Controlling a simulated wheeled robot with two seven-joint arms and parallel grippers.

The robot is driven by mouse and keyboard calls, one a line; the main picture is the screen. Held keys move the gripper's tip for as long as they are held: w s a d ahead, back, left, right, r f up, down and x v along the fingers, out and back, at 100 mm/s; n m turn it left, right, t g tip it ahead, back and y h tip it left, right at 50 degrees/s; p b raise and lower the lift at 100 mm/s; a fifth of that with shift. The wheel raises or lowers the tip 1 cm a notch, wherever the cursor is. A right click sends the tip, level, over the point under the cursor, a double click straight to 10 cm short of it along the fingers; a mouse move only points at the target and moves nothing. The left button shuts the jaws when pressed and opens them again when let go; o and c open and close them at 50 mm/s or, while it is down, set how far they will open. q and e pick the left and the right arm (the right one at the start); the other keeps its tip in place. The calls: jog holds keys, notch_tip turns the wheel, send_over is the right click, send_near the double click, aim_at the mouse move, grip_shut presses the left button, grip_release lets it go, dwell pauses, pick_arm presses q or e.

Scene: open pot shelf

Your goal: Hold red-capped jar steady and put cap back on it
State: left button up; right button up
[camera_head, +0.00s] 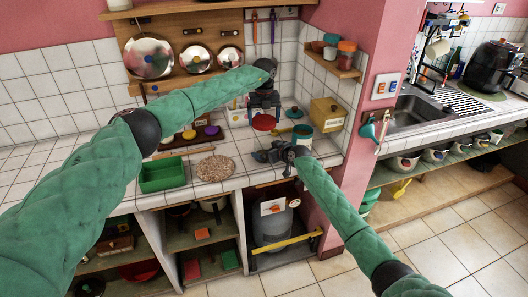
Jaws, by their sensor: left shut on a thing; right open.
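A round red cap (263,122) is directly below my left gripper (264,110), which is shut on it above the tiled counter. My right gripper (273,154) is open and empty, lower and nearer the counter's front edge. A teal open-topped jar (303,140) stands upright on the counter, just right of my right gripper and apart from the red cap. No cap shows on it. The contact between the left fingers and the cap is too small to see clearly.
A green tray (163,174) and a round speckled mat (215,168) lie on the counter at left. A yellow box (327,112) stands behind the jar. A small wall shelf (331,64) holds jars above. A sink (408,112) is at right.

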aim_at(264, 133)
jog(key=shift+w+a+f, duration=0.2)
jog(key=shift+w+a, duration=0.05)
jog(key=c, duration=1.4)
pick_arm(q)
jog(key=shift+f, duration=2.4)
pick_arm(e)
jog(key=shift+c, duration=0.2)
pick_arm(q)
jog(key=shift+f, duration=0.1)
jog(key=shift+f, duration=0.8)
jog(key=shift+f, duration=0.55)
pick_arm(e)
jog(key=c, duration=0.5)
pick_arm(q)
jog(key=shift+m, duration=1.7)
